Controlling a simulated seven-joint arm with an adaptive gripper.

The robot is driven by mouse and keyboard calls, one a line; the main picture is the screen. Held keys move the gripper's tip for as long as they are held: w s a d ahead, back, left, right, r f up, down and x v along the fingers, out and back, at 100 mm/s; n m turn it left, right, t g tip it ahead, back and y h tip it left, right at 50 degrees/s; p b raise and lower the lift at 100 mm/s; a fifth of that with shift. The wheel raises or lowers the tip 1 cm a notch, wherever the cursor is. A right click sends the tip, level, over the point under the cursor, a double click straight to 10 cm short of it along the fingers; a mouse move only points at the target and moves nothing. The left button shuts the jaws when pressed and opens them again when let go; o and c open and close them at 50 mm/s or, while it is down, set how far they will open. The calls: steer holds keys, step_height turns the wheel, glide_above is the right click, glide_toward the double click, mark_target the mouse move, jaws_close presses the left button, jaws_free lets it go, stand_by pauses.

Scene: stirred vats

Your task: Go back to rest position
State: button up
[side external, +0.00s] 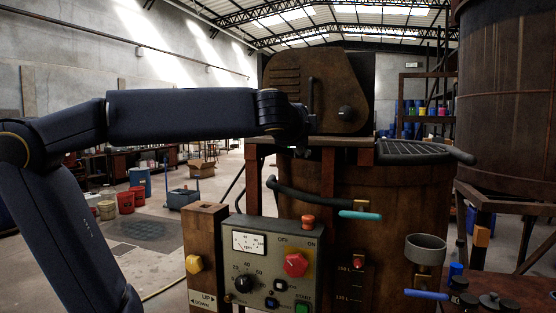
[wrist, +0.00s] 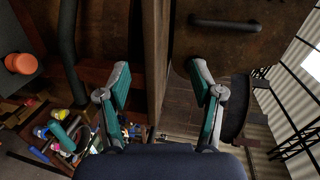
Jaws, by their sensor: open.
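My gripper (wrist: 162,92) is open, with its two teal-and-grey fingers spread apart and nothing between them in the wrist view. Beyond them are a rusty vertical post or edge and the brown motor housing with its dark handle (wrist: 225,23). In the side external view, my arm reaches in from the left and its wrist ends in front of the rusty motor housing (side external: 318,78) on top of the vat (side external: 395,195). The fingers cannot be made out clearly there. Whether they touch anything cannot be told.
A grey control box (side external: 262,262) with a red knob (side external: 295,264) stands below my wrist. A dark curved pipe with a teal-gripped lever (side external: 360,215), a grey cup (side external: 426,248) and a blue-gripped lever (side external: 426,294) stick out in front.

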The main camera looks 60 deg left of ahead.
steer(key=s+d+f+n+g+h, duration=0.1)
steer(key=s+d+f+h, duration=0.3)
steer(key=f, duration=0.5)
steer(key=s+d+f+n+g+h, duration=0.2)
steer(key=s+d+f+n+h, duration=0.1)
steer(key=f, duration=0.5)
steer(key=s+d+f+n+g+h, duration=0.2)
steer(key=s+d+f+n+h, duration=0.2)
steer(key=f, duration=0.5)
steer(key=shift+s+d+f+h, duration=0.3)
steer(key=shift+s+d, duration=0.5)
steer(key=shift+s, duration=0.45)
